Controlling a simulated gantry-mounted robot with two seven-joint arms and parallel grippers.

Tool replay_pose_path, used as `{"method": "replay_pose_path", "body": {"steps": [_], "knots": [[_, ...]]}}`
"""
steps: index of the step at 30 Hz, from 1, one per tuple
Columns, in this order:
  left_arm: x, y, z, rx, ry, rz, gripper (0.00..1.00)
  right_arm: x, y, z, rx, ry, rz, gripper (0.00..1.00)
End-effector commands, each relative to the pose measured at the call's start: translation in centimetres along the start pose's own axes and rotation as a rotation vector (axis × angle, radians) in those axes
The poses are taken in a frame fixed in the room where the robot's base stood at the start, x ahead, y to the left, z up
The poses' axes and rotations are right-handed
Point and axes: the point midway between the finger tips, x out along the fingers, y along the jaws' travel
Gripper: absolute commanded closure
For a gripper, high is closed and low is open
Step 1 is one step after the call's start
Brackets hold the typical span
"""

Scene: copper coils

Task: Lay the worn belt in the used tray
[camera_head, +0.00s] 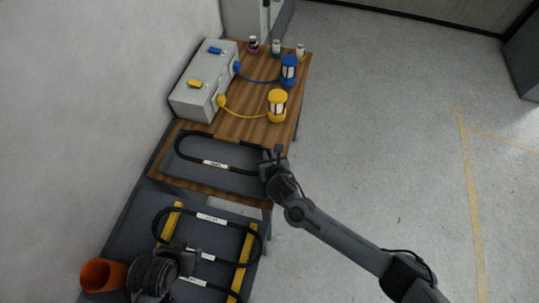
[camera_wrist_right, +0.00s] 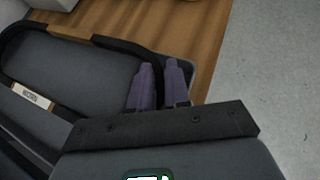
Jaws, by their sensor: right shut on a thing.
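The worn belt (camera_head: 183,140), a black loop with a white label, lies over the dark grey used tray (camera_head: 176,168) on the wooden table. My right gripper (camera_head: 268,161) is at the tray's right end. In the right wrist view, its two purple fingers (camera_wrist_right: 160,88) are shut on one strand of the belt (camera_wrist_right: 105,42), close above the tray (camera_wrist_right: 80,66). Whether the whole belt rests on the tray floor is hard to tell. The label is too small to read surely.
More black belts (camera_head: 212,218) lie across yellow rails (camera_head: 245,255) on the lower grey bench. An orange cup (camera_head: 102,275) stands at bottom left.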

Motion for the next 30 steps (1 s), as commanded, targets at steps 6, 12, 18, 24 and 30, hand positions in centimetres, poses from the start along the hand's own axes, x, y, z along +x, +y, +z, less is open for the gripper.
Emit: {"method": "replay_pose_path", "body": {"steps": [6, 12, 18, 24, 30], "knots": [[0.0, -0.1, 0.0, 0.006, -0.001, -0.005, 0.54, 0.0, 0.0, -0.1, -0.001, 0.0, 0.0, 0.57], [0.0, -0.3, 0.1, 0.011, -0.002, -0.009, 0.54, 0.0, 0.0, -0.1, -0.001, 0.001, 0.0, 0.57], [-0.1, -0.3, 0.0, 0.012, -0.002, -0.009, 0.54, -0.3, 0.0, 0.5, 0.0, 0.0, 0.0, 0.57], [-0.8, -0.3, -0.2, 0.009, -0.002, -0.008, 0.54, -2.8, -0.1, 0.7, -0.004, 0.001, 0.0, 0.57], [-1.5, -0.1, -0.5, 0.003, -0.001, -0.002, 0.54, -6.7, -0.1, 0.8, -0.002, 0.0, 0.001, 0.57]]}}
